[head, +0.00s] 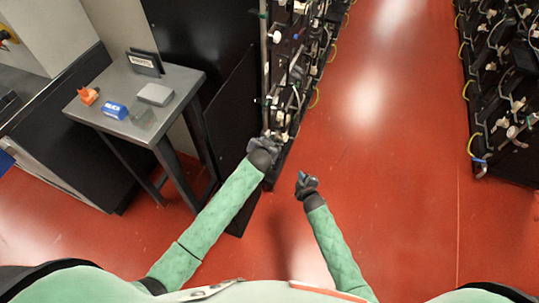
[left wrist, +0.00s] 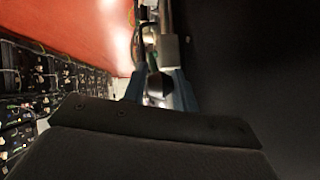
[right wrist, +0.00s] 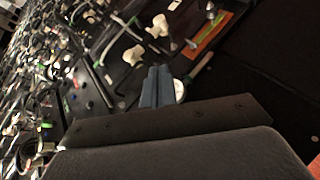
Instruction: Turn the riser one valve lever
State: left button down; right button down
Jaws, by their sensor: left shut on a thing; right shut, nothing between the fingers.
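My left gripper (head: 263,145) is at the lower front corner of the left battery rack, at the foot of a pale upright pipe (head: 264,70). In the left wrist view its blue-grey fingers (left wrist: 160,90) are shut on a small dark, round-ended piece (left wrist: 155,84), which looks like the valve lever. A grey pipe (left wrist: 169,50) rises just beyond it. The fingers hide most of the lever, so its angle is unclear. My right gripper (head: 306,184) is shut and empty over the aisle, right of the left one; its fingertips show in the right wrist view (right wrist: 158,85).
A grey table (head: 180,88) at left holds an orange item (head: 88,96), a blue box (head: 114,110), a grey box (head: 155,94) and a dark sign (head: 145,62). Battery racks with cables line both sides (head: 510,90). The red aisle floor (head: 390,150) between them is clear.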

jog(key=s+a+r+n+t+y, duration=0.3)
jog(key=s+a+r+n+y, duration=0.45)
jog(key=n+y, duration=0.9)
pick_arm(q)
jog(key=shift+f, duration=0.1)
pick_arm(e)
jog(key=w+a+r+n+h, duration=0.3)
jog(key=w+a+r, duration=0.3)
jog(key=w, duration=0.2)
jog(key=shift+w+a+r, duration=0.2)
jog(key=shift+w+r, duration=0.05)
jog(key=shift+w, duration=0.05)
jog(key=shift+h, duration=0.25)
